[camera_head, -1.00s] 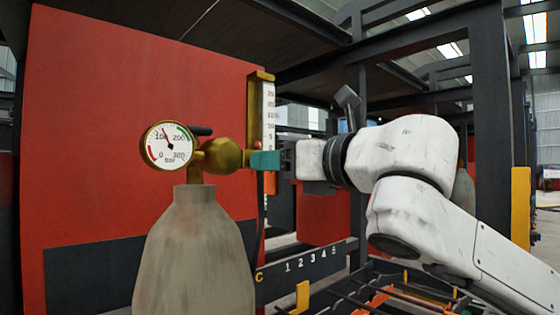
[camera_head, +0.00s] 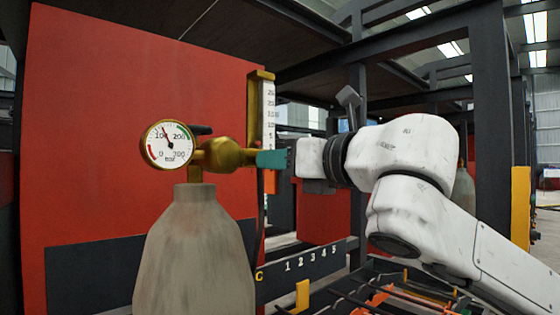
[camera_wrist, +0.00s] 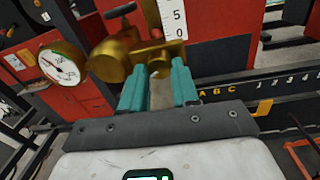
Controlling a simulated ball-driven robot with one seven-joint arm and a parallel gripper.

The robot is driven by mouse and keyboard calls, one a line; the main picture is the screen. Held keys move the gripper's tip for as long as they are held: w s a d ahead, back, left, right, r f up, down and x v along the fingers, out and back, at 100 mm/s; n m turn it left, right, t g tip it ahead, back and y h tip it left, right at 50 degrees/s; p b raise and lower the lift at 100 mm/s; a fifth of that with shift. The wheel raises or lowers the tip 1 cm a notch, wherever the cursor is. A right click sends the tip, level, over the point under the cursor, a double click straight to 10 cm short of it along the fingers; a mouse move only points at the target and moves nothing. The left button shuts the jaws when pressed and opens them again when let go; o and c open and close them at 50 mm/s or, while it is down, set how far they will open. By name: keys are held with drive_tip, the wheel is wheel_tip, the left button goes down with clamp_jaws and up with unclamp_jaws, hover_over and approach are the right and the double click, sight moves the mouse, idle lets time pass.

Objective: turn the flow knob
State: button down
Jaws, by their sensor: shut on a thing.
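The brass regulator (camera_head: 225,154) sits on top of a grey gas cylinder (camera_head: 195,255), with a round pressure gauge (camera_head: 170,145) on its left and an upright flow tube (camera_head: 268,108) on its right. My gripper (camera_head: 261,159) reaches in from the right, and its teal fingers meet the brass below the flow tube. In the wrist view, my gripper (camera_wrist: 159,68) has its two fingers either side of the small brass flow knob (camera_wrist: 158,60), shut on it. The fingers hide the knob in the head view.
A red panel (camera_head: 110,90) stands behind the cylinder. A dark rail (camera_head: 310,260) with white numbers runs below my arm, with a yellow bracket (camera_head: 302,296) at its front. Dark steel posts (camera_head: 492,130) stand on the right.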

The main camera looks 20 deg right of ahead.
drive_tip(key=shift+a+m+t+h+p, duration=0.1)
drive_tip(key=shift+m+t+h+p, duration=0.15)
drive_tip(key=shift+m, duration=4.2)
drive_tip(key=shift+m+t+h+p, duration=0.15)
drive_tip(key=shift+m+p, duration=0.2)
drive_tip(key=shift+m, duration=4.1)
drive_tip(key=c, duration=0.8)
unclamp_jaws()
drive_tip(key=shift+c, duration=0.2)
drive_tip(key=shift+s, duration=0.1)
drive_tip(key=b+v, duration=0.1)
drive_tip(key=v, duration=0.9)
drive_tip(key=shift+s, duration=0.35)
drive_tip(key=shift+f, duration=0.1)
